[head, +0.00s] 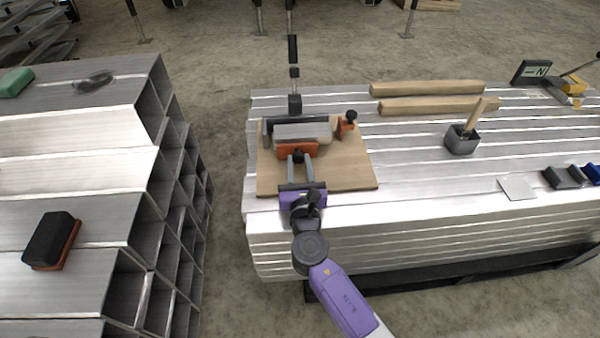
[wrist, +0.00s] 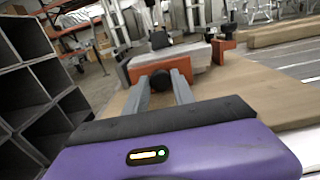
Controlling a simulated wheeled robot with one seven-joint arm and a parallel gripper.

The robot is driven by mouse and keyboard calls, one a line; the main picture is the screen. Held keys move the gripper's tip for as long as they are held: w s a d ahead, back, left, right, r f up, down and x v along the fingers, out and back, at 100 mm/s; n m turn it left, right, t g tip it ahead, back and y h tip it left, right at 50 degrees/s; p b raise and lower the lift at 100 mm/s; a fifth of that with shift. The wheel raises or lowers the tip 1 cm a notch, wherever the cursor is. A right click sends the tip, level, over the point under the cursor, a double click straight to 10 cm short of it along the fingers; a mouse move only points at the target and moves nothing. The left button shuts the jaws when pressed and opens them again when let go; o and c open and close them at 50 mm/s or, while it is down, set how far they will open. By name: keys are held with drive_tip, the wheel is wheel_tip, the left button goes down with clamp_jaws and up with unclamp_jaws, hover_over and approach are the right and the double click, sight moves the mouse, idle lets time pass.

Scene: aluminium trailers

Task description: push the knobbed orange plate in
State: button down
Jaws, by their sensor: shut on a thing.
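The orange plate (head: 284,151) stands upright against the front of a grey block (head: 300,133) on a wooden board (head: 350,175). In the wrist view the orange plate (wrist: 202,79) fills the space just beyond my fingers. My gripper (head: 299,160) reaches in from the front edge of the board. In the wrist view its two grey fingers are shut on the plate's round black knob (wrist: 160,80). The fingers partly hide the knob and the plate's lower middle. A dark fence (head: 290,119) stands behind and beside the grey block.
A small orange bracket with a black knob (head: 347,124) stands right of the block. Two wooden bars (head: 430,88) and a grey cup with a wooden stick (head: 462,141) lie farther right on the aluminium stack. A gap separates the left stack of tubes (head: 90,190).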

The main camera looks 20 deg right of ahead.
drive_tip(key=shift+w, duration=0.15)
drive_tip(key=c, duration=1.1)
unclamp_jaws()
drive_tip(key=shift+o, duration=0.2)
drive_tip(key=p+v, duration=0.1)
drive_tip(key=v, duration=0.6)
drive_tip(key=shift+s+p, duration=0.35)
drive_tip(key=shift+s, duration=0.05)
drive_tip(key=shift+c, duration=0.4)
